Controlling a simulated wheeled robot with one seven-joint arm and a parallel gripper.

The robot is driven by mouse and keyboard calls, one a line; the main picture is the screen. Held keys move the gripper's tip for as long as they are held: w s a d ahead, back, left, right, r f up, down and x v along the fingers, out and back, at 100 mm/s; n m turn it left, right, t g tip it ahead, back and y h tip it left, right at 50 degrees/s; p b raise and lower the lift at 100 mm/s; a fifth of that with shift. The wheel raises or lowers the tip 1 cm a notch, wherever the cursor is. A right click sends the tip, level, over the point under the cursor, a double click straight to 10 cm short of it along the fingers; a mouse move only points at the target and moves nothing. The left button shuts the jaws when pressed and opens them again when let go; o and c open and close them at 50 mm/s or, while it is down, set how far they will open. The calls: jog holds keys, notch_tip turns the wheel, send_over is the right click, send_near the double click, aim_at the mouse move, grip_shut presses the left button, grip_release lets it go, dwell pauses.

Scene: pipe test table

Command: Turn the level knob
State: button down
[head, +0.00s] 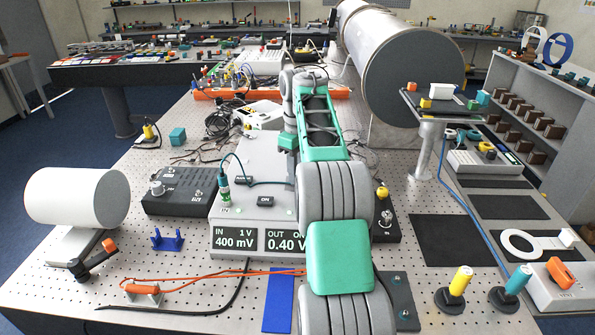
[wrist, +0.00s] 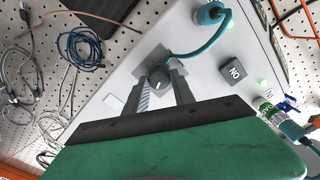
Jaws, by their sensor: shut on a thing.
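The level knob (wrist: 159,80) is a small round dark-grey knob with a pale pointer mark on the pale top of the instrument box (wrist: 205,65). My gripper (wrist: 159,76) has one finger on each side of it and is shut on it. In the head view the instrument box (head: 262,155) stands in the middle of the table. Its front display (head: 258,241) reads IN 1 V, 400 mV and OUT ON, 0.40 V, the last partly covered. My arm hides the knob there.
A dark ON button (wrist: 233,71) and teal plugs with cables (wrist: 211,14) are near my gripper. Loose cables (wrist: 78,48) lie on the perforated table. Dark boxes (head: 178,192) flank the instrument.

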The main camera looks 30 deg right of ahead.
jog(key=m, duration=0.5)
jog(key=shift+m, duration=0.3)
jog(key=m+p, duration=0.1)
jog(key=m, duration=0.1)
jog(key=m+p, duration=0.1)
jog(key=m, duration=0.1)
jog(key=m+p, duration=0.2)
jog(key=shift+r, duration=0.25)
jog(key=m+p, duration=0.3)
jog(key=m, duration=0.3)
jog(key=shift+f+m+p, duration=0.1)
jog(key=shift+m+p, duration=0.2)
jog(key=shift+p, duration=0.05)
jog(key=m+p, duration=0.1)
jog(key=m, duration=0.5)
jog(key=shift+f+p, duration=0.1)
jog(key=shift+p, duration=0.3)
jog(key=shift+m, duration=0.3)
jog(key=c, duration=1.1)
grip_release()
jog(key=shift+o, duration=0.2)
